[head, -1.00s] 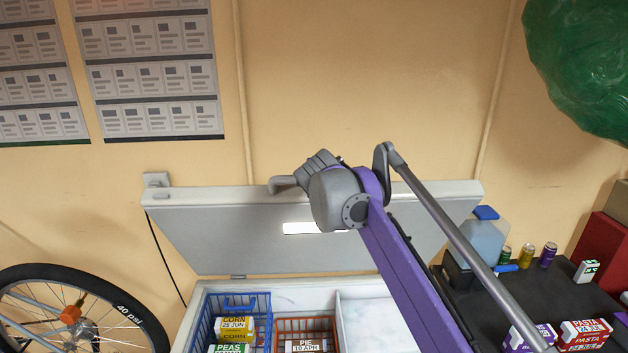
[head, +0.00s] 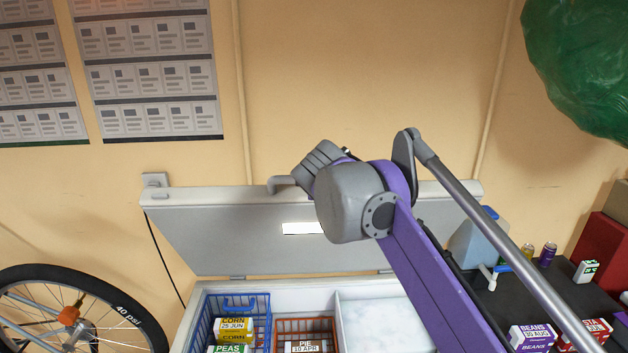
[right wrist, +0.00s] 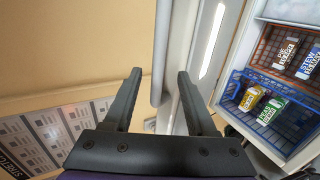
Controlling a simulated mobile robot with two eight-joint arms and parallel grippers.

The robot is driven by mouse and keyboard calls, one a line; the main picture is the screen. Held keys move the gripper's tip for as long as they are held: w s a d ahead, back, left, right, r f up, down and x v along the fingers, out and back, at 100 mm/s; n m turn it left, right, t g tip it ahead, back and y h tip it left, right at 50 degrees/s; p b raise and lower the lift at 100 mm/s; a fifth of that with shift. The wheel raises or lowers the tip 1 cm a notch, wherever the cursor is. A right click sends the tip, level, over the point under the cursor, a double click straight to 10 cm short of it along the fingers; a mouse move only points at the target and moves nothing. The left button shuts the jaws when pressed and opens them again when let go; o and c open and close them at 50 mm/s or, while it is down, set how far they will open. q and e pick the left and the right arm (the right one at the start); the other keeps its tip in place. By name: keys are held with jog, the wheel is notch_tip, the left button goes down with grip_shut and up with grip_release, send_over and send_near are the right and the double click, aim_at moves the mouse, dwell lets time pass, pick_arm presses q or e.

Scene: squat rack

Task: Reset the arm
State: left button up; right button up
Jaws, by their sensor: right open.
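My right arm reaches up in the middle of the head view, in front of the open lid (head: 230,235) of a chest freezer. My right gripper (right wrist: 157,88) shows in the right wrist view with its two dark fingers apart. A grey lid handle (right wrist: 162,55) lies beyond the fingers in that view, seen between them; I cannot tell how far off it is. The handle (head: 284,184) also shows in the head view at the lid's top edge, left of my arm's wrist. My left gripper is not in view.
The freezer holds a blue basket (head: 262,325) with corn and peas boxes, and an orange basket (head: 322,328) with a pie box. A bicycle wheel (head: 140,318) stands at left. A dark counter (head: 530,292) at right bears boxes and cans. A green bag (head: 585,70) hangs upper right.

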jog(key=shift+v, duration=1.05)
jog(key=s+d+f+m+g+h, duration=0.1)
jog(key=s+d+f+m+g, duration=0.1)
jog(key=s+d+f+m, duration=0.55)
jog(key=s+d+f+m+g, duration=0.2)
jog(key=s+d+f, duration=0.2)
jog(key=s+f, duration=0.45)
jog(key=s+d+f+m+g, duration=0.1)
jog(key=s+f+m, duration=0.3)
jog(key=s+f, duration=0.4)
jog(key=s+d+f+m+g+y, duration=0.1)
jog(key=s+f+m, duration=0.3)
jog(key=s+f, duration=0.5)
notch_tip(320, 180, down, 5)
jog(key=shift+f+g, duration=0.1)
jog(key=shift+g, duration=0.2)
jog(key=shift+m, duration=0.25)
